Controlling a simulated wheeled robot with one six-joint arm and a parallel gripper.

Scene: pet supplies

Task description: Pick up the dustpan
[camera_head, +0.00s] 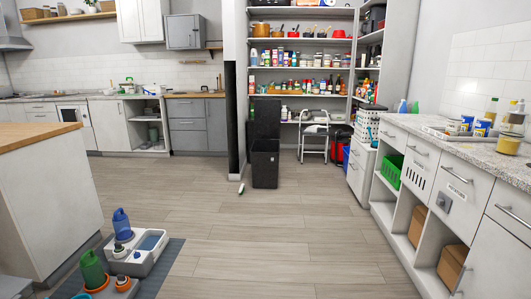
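I cannot make out a dustpan for certain in this view. A small white and dark green object (241,188) lies on the floor just left of a black bin; it is too small to tell what it is. The black bin (265,165) stands at the pantry opening with its lid raised behind it. My gripper is not in view.
Pet feeders, one with a blue bottle (121,224) and one with a green bottle (92,270), stand on a grey mat (165,263) at lower left. An island (55,205) is at left. A counter (470,150) runs along the right. The middle floor (260,235) is clear.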

